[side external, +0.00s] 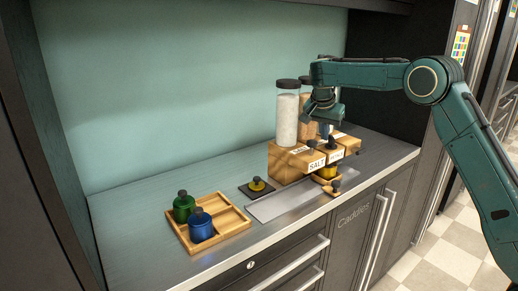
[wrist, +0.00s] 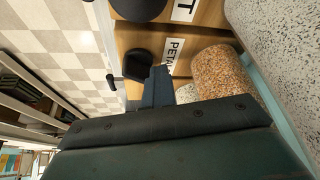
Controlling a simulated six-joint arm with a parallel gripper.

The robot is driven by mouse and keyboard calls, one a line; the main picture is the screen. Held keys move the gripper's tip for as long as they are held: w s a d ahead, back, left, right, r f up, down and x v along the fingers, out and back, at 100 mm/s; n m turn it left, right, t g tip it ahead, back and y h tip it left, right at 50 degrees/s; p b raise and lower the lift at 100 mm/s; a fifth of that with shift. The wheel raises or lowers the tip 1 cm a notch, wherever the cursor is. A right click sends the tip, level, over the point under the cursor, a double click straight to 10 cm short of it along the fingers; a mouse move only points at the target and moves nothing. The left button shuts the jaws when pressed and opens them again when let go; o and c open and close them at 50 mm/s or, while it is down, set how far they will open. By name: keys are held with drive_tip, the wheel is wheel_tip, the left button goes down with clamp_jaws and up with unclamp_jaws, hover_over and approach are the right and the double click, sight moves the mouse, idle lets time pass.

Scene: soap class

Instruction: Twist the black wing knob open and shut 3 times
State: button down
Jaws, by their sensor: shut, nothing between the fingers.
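A wooden dispenser block (side external: 287,166) stands on the counter, with labelled fronts and black knobs. One black knob (side external: 311,144) sits by the SALT label; another black knob (side external: 332,143) sits to its right. In the wrist view a dark knob (wrist: 138,65) is beside the label starting PETA, and a second dark knob (wrist: 138,8) is at the top edge by a label ending in T. I cannot tell which is the wing knob. My gripper (side external: 326,130) is shut and empty, just above the right knobs. Its fingertips (wrist: 160,85) appear close to the PETA knob; contact is unclear.
A clear jar of white grains (side external: 287,118) and a jar of brown grains (wrist: 222,75) stand on the dispenser. A wooden tray (side external: 233,228) holds green and blue canisters. The grey strip (side external: 275,204) is clear.

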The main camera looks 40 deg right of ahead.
drive_tip(key=shift+s, duration=0.55)
drive_tip(key=shift+v, duration=1.4)
drive_tip(key=shift+w+v, duration=0.25)
drive_tip(key=shift+v, duration=0.85)
drive_tip(key=shift+w+v, duration=0.25)
drive_tip(key=shift+v, duration=0.85)
drive_tip(key=shift+a+r, duration=0.1)
drive_tip(key=shift+r, duration=0.05)
